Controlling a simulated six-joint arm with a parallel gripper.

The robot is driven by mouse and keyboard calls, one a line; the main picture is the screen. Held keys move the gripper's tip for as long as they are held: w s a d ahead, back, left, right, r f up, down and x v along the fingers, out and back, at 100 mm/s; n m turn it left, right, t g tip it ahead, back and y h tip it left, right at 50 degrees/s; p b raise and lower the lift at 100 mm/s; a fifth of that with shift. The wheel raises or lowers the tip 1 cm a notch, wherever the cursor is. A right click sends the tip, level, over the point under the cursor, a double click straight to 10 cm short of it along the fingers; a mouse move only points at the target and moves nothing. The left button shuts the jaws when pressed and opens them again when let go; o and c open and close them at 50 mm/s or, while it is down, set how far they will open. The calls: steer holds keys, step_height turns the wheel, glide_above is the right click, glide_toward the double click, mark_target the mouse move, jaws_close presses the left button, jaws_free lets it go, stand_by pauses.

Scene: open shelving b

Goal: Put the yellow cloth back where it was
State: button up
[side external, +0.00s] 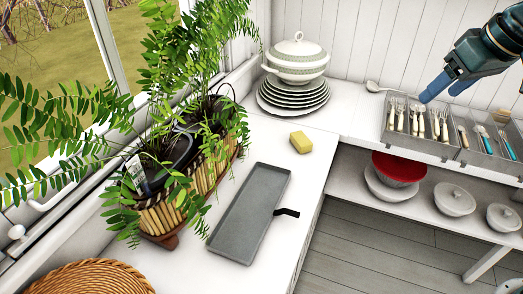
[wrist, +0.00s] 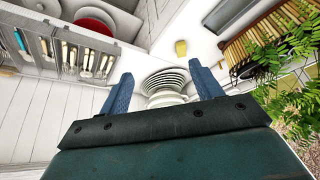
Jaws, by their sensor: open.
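The yellow cloth (side external: 300,142) looks like a small, thick yellow block. It lies on the white counter between the plate stack and the grey tray, and it also shows in the wrist view (wrist: 181,48), beyond the fingertips. My gripper (side external: 440,92) is at the upper right in the side view, above the cutlery trays and well apart from the cloth. Its two blue fingers are spread with nothing between them, as the wrist view (wrist: 162,74) also shows.
A plate stack (side external: 292,99) with a lidded tureen (side external: 297,58) stands in the corner. A grey tray (side external: 250,213) lies on the counter beside a planter (side external: 180,200) of ferns. Cutlery trays (side external: 418,141) sit at right. A red bowl (side external: 399,168) is on the lower shelf.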

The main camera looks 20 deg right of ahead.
steer(key=s+d+f, duration=0.1)
steer(key=s+f, duration=0.2)
steer(key=s, duration=1.4)
steer(key=shift+d, duration=0.25)
